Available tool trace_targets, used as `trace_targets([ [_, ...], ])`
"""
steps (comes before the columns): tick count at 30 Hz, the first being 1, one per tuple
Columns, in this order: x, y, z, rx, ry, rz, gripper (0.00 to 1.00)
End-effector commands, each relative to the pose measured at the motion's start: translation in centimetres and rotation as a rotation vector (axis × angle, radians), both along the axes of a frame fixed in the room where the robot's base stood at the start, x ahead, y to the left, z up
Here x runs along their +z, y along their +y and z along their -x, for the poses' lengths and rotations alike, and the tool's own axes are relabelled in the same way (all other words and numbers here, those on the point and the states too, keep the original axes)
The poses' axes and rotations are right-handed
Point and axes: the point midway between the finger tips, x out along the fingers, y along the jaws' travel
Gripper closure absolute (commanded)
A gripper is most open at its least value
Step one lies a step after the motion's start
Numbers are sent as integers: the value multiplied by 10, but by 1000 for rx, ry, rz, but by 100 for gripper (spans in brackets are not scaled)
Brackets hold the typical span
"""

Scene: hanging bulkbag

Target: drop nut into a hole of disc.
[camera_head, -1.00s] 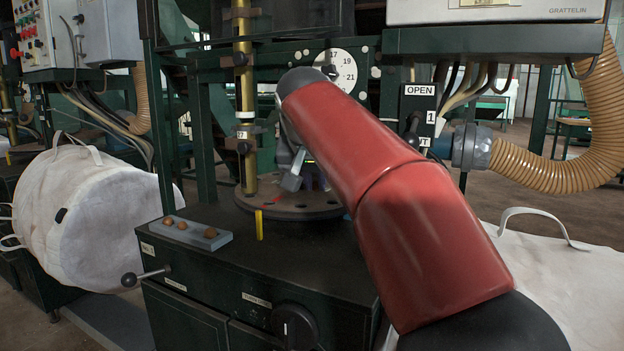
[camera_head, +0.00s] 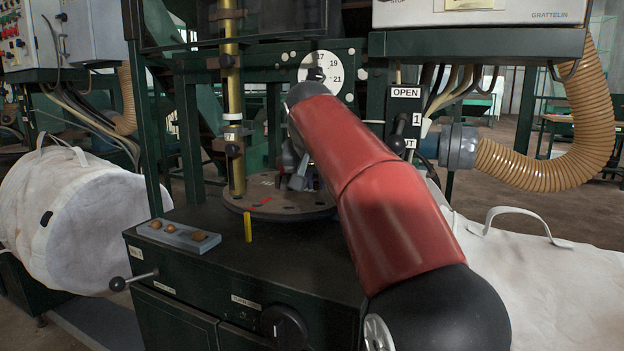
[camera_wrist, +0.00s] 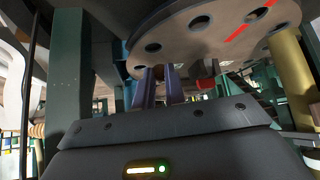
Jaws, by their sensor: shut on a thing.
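The dark round disc (camera_head: 262,212) lies flat on the green machine cabinet, with several holes around its rim and a red mark on top. It fills the top of the wrist view (camera_wrist: 205,38), where several holes show. My gripper (camera_head: 303,182) is over the right part of the disc, partly hidden by my red arm. In the wrist view its purple-grey fingers (camera_wrist: 164,78) overlap the disc's edge near a hole. They are shut on a nut, which is barely visible between them. Other brown nuts (camera_head: 173,227) sit in a small grey tray on the cabinet's left.
A brass post (camera_head: 232,110) stands at the disc's back left. A yellow tab (camera_head: 248,226) stands at its front edge. The tray (camera_head: 181,240) and a lever (camera_head: 118,284) are at left. White bulk bags (camera_head: 95,220) flank the cabinet. A control box hangs at upper right.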

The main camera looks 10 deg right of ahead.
Motion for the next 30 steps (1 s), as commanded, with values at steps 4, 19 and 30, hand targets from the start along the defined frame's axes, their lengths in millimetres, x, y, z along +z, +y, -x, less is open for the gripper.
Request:
trace_targets([
  [4,-2,-5,-8,-1,2,0,100],
  [19,-23,-13,-18,0,1,0,100],
  [30,-31,-13,-18,0,1,0,100],
])
